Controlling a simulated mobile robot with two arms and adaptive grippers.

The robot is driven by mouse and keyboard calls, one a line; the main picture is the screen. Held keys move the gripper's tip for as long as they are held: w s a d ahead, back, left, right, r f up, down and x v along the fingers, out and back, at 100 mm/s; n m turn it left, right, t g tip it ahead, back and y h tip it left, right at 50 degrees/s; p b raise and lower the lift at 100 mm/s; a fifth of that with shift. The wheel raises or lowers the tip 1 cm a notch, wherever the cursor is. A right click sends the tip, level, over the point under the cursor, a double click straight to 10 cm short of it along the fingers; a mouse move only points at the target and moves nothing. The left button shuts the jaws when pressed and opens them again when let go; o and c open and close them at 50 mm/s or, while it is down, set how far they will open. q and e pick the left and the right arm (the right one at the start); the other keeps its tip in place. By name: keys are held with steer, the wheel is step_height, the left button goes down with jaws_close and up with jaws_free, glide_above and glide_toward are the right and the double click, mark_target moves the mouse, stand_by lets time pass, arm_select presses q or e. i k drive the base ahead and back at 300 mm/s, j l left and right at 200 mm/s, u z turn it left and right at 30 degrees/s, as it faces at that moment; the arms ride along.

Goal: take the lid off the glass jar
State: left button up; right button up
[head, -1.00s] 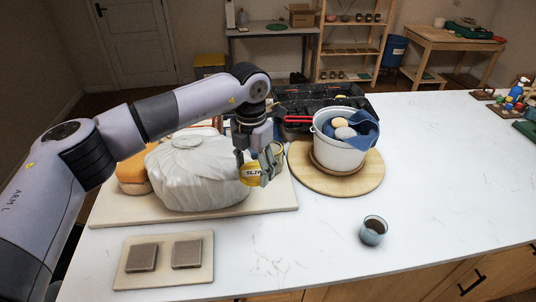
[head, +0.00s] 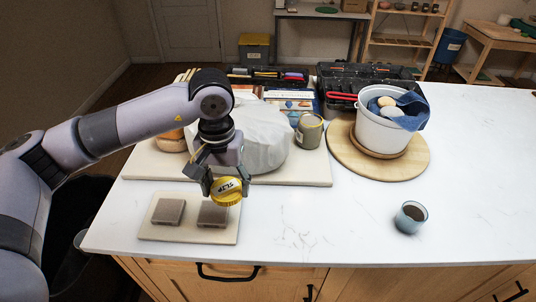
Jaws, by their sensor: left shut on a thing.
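My left gripper (head: 216,187) is shut on a yellow lid (head: 228,192) with "SLIP" on its white top. It holds the lid tilted, above the small board (head: 150,229) with two grey-brown square blocks. The glass jar (head: 309,131) stands upright at the back right of the large pale board, beside the white wrapped bundle. Its greyish contents show through the wall, and a yellowish rim shows at its top. The lid is well apart from the jar. My right gripper is not in view.
A white bucket (head: 381,128) with a blue cloth and sponges stands on a round wooden board (head: 421,162). A small dark-filled glass (head: 411,218) is at the front right. The white wrapped bundle (head: 262,140) stands behind my gripper. The counter's front middle is clear.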

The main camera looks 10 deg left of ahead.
mark_target(309, 134)
steer(key=i+l+u, duration=0.2)
steer(key=l+u, duration=0.15)
steer(key=l, duration=0.2)
steer(key=i+l+u, duration=0.1)
steer(key=l+u, duration=0.3)
steer(key=l, duration=0.2)
steer(key=l+u, duration=0.35)
steer(key=l, duration=0.3)
